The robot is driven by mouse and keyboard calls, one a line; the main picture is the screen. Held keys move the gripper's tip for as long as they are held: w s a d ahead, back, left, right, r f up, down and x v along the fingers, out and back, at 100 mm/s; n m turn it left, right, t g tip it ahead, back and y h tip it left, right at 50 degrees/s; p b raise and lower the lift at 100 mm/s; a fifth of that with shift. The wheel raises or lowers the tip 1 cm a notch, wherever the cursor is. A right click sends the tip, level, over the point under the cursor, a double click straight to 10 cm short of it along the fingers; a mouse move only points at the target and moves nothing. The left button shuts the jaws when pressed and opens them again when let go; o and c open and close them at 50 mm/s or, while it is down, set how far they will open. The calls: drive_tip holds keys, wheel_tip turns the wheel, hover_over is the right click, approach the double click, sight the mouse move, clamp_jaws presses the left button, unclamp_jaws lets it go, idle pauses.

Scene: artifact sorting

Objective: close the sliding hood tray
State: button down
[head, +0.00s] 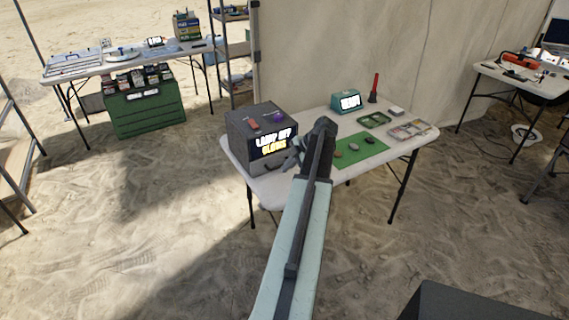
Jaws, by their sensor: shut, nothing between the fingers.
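A dark grey box (241,130) stands at the left end of the white table in the head view. My gripper (292,158) is shut and empty, just right of the box's front. My arm hides part of the table behind it, and I cannot tell whether the gripper touches the box.
On the white table (318,118) are a green mat (375,152) with several stones, a green tray (374,120), a clear divided case (410,130), a teal display box (346,101) and a red-topped cone (374,88). Sand in front is clear.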

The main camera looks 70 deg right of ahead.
drive_tip(key=p+v, duration=0.7)
drive_tip(key=v, duration=0.3)
drive_tip(key=shift+s, duration=0.15)
drive_tip(key=shift+d, duration=0.1)
